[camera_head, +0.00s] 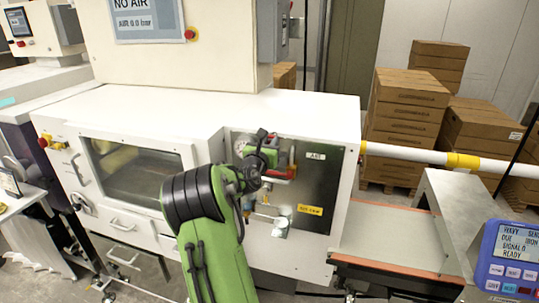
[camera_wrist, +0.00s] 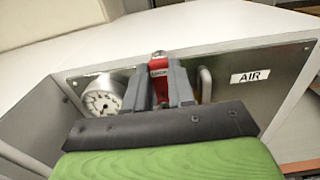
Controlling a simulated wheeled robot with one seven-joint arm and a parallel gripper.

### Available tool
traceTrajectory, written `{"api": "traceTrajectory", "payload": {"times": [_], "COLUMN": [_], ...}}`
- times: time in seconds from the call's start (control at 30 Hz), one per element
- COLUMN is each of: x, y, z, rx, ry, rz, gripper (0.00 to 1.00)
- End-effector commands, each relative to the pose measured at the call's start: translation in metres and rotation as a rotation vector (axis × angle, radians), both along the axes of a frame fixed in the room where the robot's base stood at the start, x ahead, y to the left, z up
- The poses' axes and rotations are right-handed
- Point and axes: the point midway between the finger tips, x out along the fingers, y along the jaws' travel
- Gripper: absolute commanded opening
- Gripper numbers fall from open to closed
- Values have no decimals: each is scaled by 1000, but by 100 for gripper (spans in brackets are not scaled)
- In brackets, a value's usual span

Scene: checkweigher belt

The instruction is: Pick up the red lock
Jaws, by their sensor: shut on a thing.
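The red lock (camera_wrist: 159,67) shows in the wrist view between the two grey fingers of my gripper (camera_wrist: 160,85). A small metal part sits at the lock's top. My gripper is shut on the lock, in front of the metal air panel (camera_wrist: 223,88) of the white machine. In the head view my green arm reaches to this panel, and my gripper (camera_head: 270,158) is at its upper left part. Red shows beside the gripper there, but the arm hides much of the spot. I cannot tell whether the lock is still attached to the panel.
A round gauge (camera_wrist: 103,98) is left of my gripper, and a bent metal handle (camera_wrist: 205,86) is close on its right. An AIR label (camera_wrist: 250,76) is further right. The white machine top (camera_head: 230,110) is above the panel. A conveyor (camera_head: 385,240) extends right.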

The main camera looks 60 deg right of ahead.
Motion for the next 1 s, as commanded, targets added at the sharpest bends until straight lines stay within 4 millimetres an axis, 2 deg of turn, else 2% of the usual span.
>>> {"api": "traceTrajectory", "payload": {"times": [0.17, 0.5, 0.6, 0.8, 1.0], "x": [-3, -21, -25, -30, -31], "y": [37, 150, 173, 193, 194], "z": [-2, -5, -4, -1, 0], "rx": [-1, 1, 0, -1, -2], "ry": [-2, -2, -1, 1, 0], "rz": [6, 10, 8, 2, 0], "gripper": [0, 0, 0, 0, 0]}}
